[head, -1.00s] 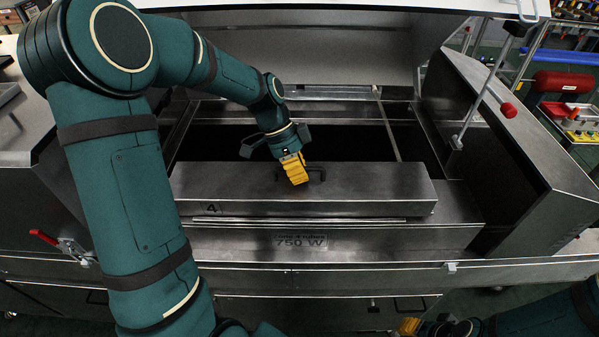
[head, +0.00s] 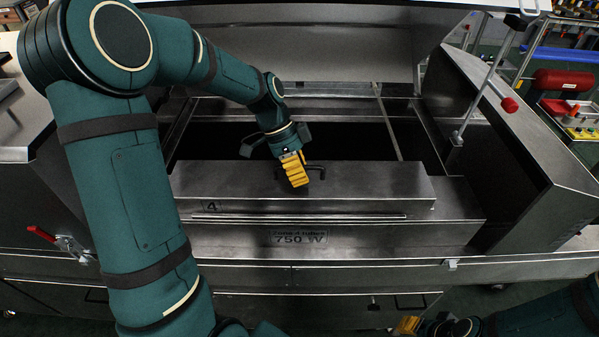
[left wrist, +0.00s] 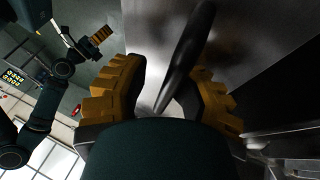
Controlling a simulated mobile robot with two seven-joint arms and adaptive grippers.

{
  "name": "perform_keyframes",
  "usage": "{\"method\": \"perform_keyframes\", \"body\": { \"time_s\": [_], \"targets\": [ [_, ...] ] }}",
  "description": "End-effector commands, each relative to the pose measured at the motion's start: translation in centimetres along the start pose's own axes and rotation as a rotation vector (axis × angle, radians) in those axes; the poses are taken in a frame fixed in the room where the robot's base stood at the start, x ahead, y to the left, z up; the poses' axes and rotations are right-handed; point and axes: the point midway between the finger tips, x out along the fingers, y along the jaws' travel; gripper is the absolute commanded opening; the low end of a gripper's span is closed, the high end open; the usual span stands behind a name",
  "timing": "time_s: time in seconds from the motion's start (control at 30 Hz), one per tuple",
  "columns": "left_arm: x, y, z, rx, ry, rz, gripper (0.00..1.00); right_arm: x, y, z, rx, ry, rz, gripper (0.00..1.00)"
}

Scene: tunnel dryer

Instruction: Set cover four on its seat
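Cover four (head: 380,186) is a long grey steel box-shaped lid marked "4", lying level across the front of the dryer opening. I cannot tell whether it rests fully in its seat, as its underside is hidden. Its black handle (head: 318,169) stands on top near the middle. My left gripper (head: 295,169) is at this handle from above. In the left wrist view the black handle (left wrist: 189,55) runs between the two spread yellow fingers, with a gap visible. My right gripper (head: 408,325) is low at the bottom edge, away from the cover; its finger opening is unclear.
The dark dryer opening (head: 290,145) lies behind the cover. A "750 W" plate (head: 300,237) is on the front ledge. A slanted steel side wall (head: 520,150) and a red-knobbed lever (head: 510,105) stand at right. A raised hood panel (head: 310,50) is behind.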

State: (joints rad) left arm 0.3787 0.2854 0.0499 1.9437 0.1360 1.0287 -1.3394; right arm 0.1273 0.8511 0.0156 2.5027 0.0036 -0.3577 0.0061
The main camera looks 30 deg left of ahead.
Motion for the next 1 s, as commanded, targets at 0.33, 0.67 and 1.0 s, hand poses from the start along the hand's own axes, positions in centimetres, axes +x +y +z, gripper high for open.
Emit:
{"method": "perform_keyframes", "body": {
  "time_s": [0.33, 0.67, 1.0],
  "targets": [
    [-0.4, -0.2, 0.3, -0.005, -0.003, -0.004, 0.39, 0.1, 0.0, 0.0, 0.0, 0.0, 0.0, 0.34],
    [-6.5, -0.1, 0.1, -0.001, 0.0, -0.008, 0.39, 0.0, 0.0, 0.0, 0.0, 0.0, 0.0, 0.34],
    [-11.4, 0.1, 0.0, 0.001, 0.0, -0.005, 0.39, 0.0, 0.0, 0.0, 0.0, 0.0, 0.0, 0.34]
  ]
}}
